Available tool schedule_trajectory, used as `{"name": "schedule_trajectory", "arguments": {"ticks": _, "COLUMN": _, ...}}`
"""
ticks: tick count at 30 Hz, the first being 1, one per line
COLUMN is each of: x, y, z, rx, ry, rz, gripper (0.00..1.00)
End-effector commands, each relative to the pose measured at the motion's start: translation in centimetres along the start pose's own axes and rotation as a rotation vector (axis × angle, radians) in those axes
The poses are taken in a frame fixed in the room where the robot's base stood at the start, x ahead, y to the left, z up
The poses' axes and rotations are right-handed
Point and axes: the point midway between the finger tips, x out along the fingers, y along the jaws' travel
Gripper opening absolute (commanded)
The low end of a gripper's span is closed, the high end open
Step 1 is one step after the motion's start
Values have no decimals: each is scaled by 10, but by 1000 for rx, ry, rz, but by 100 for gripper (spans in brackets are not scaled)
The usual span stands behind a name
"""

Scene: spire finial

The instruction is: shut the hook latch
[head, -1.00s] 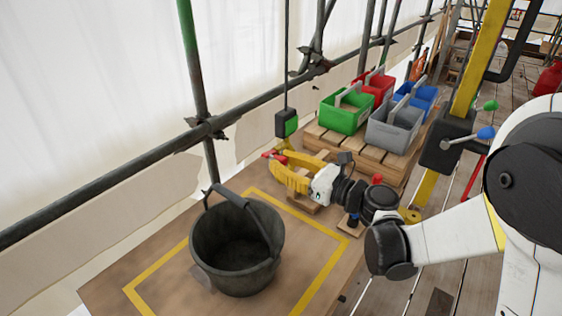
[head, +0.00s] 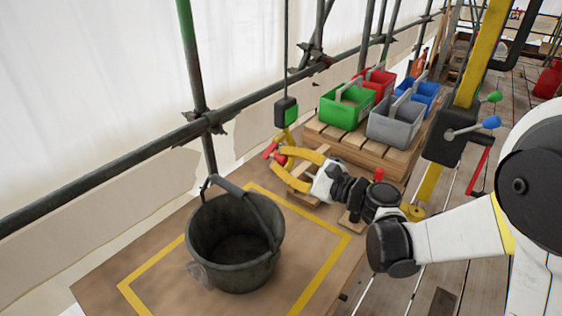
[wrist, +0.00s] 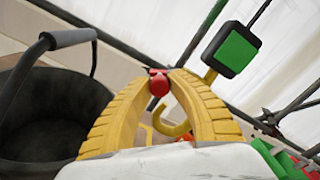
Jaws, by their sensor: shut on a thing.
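A yellow hook (head: 288,136) hangs under a black block with a green face (head: 287,112) on a cable, above the back of the platform. In the wrist view the hook's curved yellow end (wrist: 176,128) shows between my fingers, and the block (wrist: 232,50) is at upper right. My gripper (head: 275,154) has its yellow fingertips shut on a small red piece with a round knob (wrist: 159,84), apparently the latch. The fingers hide part of the hook, and I cannot tell whether the latch closes its mouth. A black bucket (head: 208,250) stands on the platform, left of my gripper.
The bucket's handle (head: 240,194) stands raised and tilted. Green (head: 342,117), grey (head: 392,130), red and blue bins stand on a wooden pallet at the back right. Scaffold tubes (head: 130,154) run behind the platform. The yellow-outlined platform (head: 305,258) is clear right of the bucket.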

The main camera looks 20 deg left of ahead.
Motion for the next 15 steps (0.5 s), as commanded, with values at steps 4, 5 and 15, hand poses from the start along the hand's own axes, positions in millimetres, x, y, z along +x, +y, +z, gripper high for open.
{"name": "schedule_trajectory", "arguments": {"ticks": 4, "x": 0, "y": 1, "z": -7, "rx": -135, "ry": 1, "rz": -1, "gripper": 0}}
{"name": "schedule_trajectory", "arguments": {"ticks": 5, "x": 0, "y": 1, "z": -8, "rx": -164, "ry": 1, "rz": -1, "gripper": 0}}
{"name": "schedule_trajectory", "arguments": {"ticks": 15, "x": 0, "y": -1, "z": -20, "rx": -487, "ry": 1, "rz": -1, "gripper": 0}}
